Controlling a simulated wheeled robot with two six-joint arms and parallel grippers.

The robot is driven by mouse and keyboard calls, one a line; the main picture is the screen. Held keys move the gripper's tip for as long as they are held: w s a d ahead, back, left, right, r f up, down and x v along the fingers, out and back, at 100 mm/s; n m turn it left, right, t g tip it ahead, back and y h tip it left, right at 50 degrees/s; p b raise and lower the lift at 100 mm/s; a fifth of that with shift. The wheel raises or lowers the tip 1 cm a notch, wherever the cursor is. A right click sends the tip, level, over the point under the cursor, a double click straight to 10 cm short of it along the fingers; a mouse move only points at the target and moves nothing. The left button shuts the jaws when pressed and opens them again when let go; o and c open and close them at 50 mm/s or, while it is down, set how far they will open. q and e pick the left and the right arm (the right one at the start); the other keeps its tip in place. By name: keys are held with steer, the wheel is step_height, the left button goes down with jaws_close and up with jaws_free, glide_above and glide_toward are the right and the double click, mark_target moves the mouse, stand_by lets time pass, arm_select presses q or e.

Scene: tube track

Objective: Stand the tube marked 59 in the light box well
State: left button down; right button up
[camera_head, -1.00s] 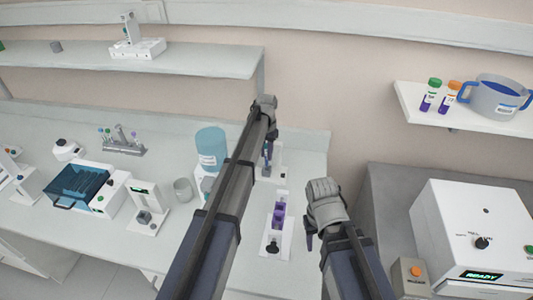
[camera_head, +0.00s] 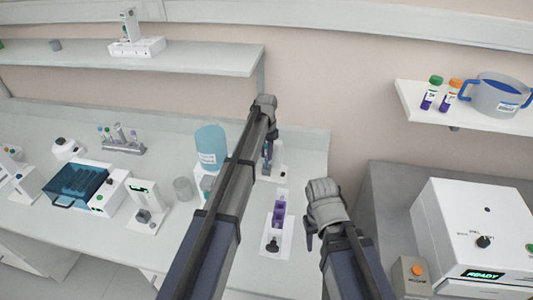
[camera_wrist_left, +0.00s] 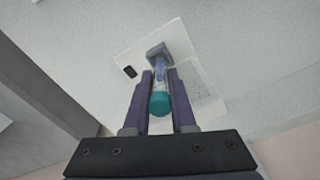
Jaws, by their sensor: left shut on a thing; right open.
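My left gripper (camera_wrist_left: 160,95) is shut on a tube with a teal cap (camera_wrist_left: 159,103). Its clear lower part points at a grey square well (camera_wrist_left: 159,54) on a white plate (camera_wrist_left: 128,50). The tube's lower end is at the well; I cannot tell whether it is seated inside. No number on the tube can be read. In the head view my left gripper (camera_head: 267,150) is over the white station (camera_head: 281,170) at the back of the bench, and the arm hides much of it. My right gripper (camera_head: 309,232) is open and empty, right of the bench.
A white stand with purple parts (camera_head: 279,212) sits in front of the station. A blue bottle (camera_head: 209,148) stands left of my left arm. A white machine (camera_head: 465,230) is at right. A shelf (camera_head: 480,121) holds two capped tubes and a blue-handled jug (camera_head: 495,98).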

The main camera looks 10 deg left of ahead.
arm_select(q)
steer(key=shift+f, duration=0.15)
steer(key=shift+f+b, duration=0.5)
steer(key=shift+b, duration=0.05)
steer(key=shift+f+b, duration=0.25)
steer(key=shift+b, duration=0.05)
stand_by(0.4)
steer(key=shift+f+b, duration=0.35)
steer(key=c, duration=0.7)
jaws_free()
steer(key=shift+o, duration=0.2)
